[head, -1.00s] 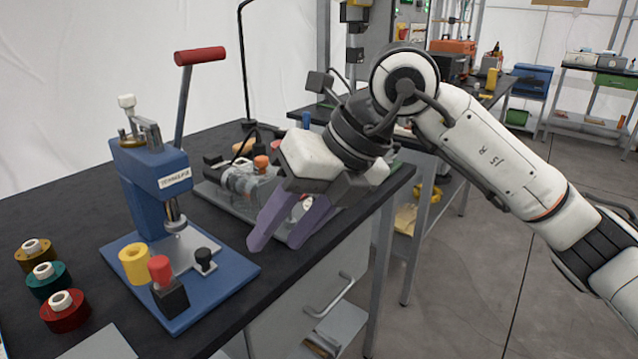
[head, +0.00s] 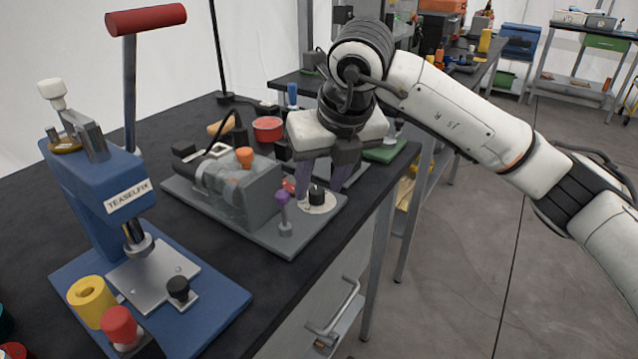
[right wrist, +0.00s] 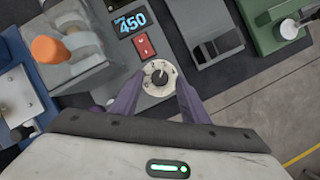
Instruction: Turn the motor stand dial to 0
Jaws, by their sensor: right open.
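The motor stand (head: 247,234) is a grey plate on the black bench, carrying a motor with a clear guard. Its dial (head: 317,198) is a black knob on a cream disc at the plate's right end. In the right wrist view the dial (right wrist: 160,77) shows a white pointer mark and small numerals, too small to read surely. My right gripper (head: 320,185) points down at the dial with its purple fingers open. In the right wrist view the open fingers (right wrist: 157,88) lie on either side of the dial, with no clear contact. My left gripper is out of view.
A purple-topped lever (head: 283,208) stands on the plate near the dial. A red switch (right wrist: 143,47) and a display reading 450 (right wrist: 131,22) lie beside it. A blue press (head: 110,200) stands left. The bench's front edge is close to the dial.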

